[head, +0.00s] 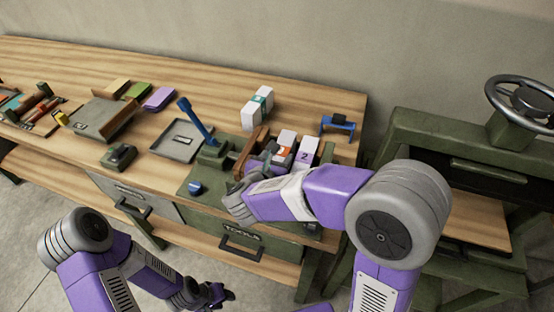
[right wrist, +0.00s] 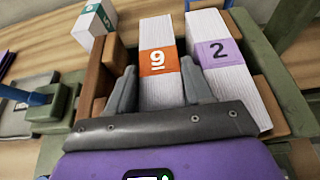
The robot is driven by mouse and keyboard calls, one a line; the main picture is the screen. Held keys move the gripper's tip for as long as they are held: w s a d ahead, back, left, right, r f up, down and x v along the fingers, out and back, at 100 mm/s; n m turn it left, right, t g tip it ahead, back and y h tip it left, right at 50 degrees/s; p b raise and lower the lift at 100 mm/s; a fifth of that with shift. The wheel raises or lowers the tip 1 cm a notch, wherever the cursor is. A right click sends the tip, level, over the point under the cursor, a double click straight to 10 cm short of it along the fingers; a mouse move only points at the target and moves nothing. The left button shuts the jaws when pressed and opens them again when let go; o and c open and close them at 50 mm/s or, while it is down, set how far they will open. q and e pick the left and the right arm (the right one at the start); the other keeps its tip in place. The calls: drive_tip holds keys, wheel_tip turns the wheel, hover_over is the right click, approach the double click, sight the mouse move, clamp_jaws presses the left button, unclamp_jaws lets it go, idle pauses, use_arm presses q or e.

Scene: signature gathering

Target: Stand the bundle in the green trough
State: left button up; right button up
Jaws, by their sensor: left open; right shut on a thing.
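A white bundle with an orange band marked 9 (right wrist: 158,28) stands between my right gripper's fingers (right wrist: 159,68), which are shut on it; it also shows in the head view (head: 287,138). A white bundle with a purple band marked 2 (right wrist: 236,82) stands just to its right. Both are inside the green trough (right wrist: 284,98), which has brown wooden walls (right wrist: 101,66). The bundle's lower end is hidden by my gripper, so I cannot tell if it rests on the bottom. My left gripper (head: 222,293) is open and empty, low in front of the bench.
A white block with a green band (head: 254,110) stands on the bench behind the trough. A blue-handled lever (head: 196,122) and a grey tray (head: 182,142) are to the left. A blue stand (head: 338,125) is at the right. A handwheel (head: 522,98) is farther right.

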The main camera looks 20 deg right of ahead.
drive_tip(key=shift+r, duration=0.1)
drive_tip(key=shift+f, duration=0.2)
drive_tip(key=o, duration=1.1)
drive_tip(key=shift+c, duration=0.2)
drive_tip(key=shift+r, duration=0.1)
drive_tip(key=shift+r, duration=0.15)
drive_tip(key=p+v, duration=0.1)
drive_tip(key=v, duration=1.1)
drive_tip(key=shift+p, duration=0.3)
